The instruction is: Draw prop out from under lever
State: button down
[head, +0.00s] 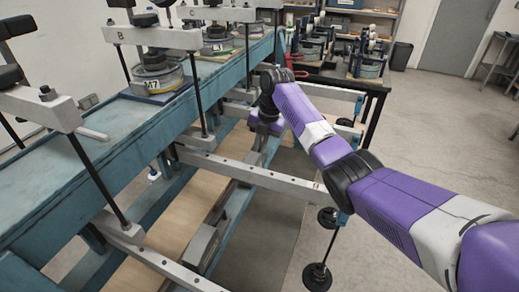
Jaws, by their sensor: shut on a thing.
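My gripper (264,122) is at the end of my purple arm, pointing down among the levers beside the teal bench. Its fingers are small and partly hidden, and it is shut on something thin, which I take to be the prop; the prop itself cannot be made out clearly. A long pale grey lever (275,180) with holes runs out from the bench in front of my gripper. Another lever (220,109) runs behind my wrist. I cannot tell which lever the prop touches.
The teal bench (50,187) carries several presses with round cells, one marked B (149,38). A nearer lever (160,262) crosses the lower left. Black hanging weights (317,277) stand near the outer lever ends. Open floor (430,125) lies to the right.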

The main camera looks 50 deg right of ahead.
jog(key=c, duration=1.5)
grip_release()
jog(key=shift+d+r, duration=0.1)
jog(key=shift+d, duration=0.25)
jog(key=shift+a, duration=0.1)
jog(key=r, duration=0.2)
jog(key=s+r, duration=0.1)
jog(key=r, duration=0.4)
jog(key=shift+s+d+r+b, duration=0.2)
jog(key=shift+d+r+b, duration=0.05)
jog(key=shift+r+b, duration=0.1)
